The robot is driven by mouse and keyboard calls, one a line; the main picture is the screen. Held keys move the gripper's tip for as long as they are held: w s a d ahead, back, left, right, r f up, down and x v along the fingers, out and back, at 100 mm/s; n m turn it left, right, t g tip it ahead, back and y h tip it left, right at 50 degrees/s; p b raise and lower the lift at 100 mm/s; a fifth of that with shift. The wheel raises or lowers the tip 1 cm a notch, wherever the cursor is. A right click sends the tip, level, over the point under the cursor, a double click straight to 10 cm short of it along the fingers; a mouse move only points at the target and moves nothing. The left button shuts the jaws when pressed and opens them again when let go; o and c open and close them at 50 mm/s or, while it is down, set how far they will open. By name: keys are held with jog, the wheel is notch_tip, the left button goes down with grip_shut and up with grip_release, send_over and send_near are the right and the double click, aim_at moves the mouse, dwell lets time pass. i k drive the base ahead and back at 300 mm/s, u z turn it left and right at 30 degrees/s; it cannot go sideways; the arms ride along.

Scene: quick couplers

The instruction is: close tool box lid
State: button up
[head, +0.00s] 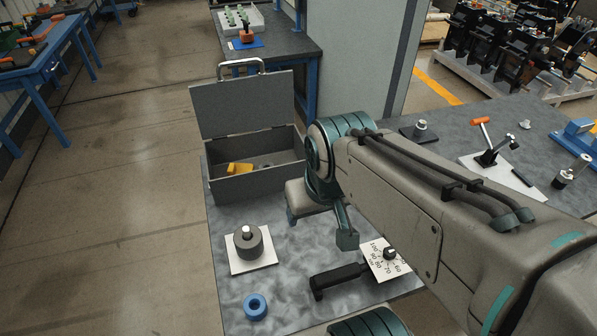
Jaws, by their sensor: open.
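The grey tool box (262,178) stands at the far left part of the near table. Its lid (243,103) is open and stands about upright at the back, with a metal handle (241,67) along its top edge. Inside the box lie a yellow piece (239,168) and a small part that is hard to make out. My gripper (319,227) is open, to the right of the box's front right corner and apart from the lid. My arm partly hides the gripper and the box's right end.
A dark cylinder on a white plate (250,262), a blue ring (255,306) and a dial plate (385,262) with a black handle are on the table (285,285). A clamp on a white plate (492,170) is at right. A grey wall post (350,60) stands behind.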

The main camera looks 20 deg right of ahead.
aim_at(223, 107)
jog(key=u, duration=0.9)
jog(key=k, duration=1.15)
jog(key=u, duration=0.95)
jog(key=i, duration=2.4)
jog(key=z, duration=1.2)
jog(key=i, duration=1)
jog(key=z, duration=1.6)
jog(key=i, duration=0.6)
jog(key=z, duration=0.55)
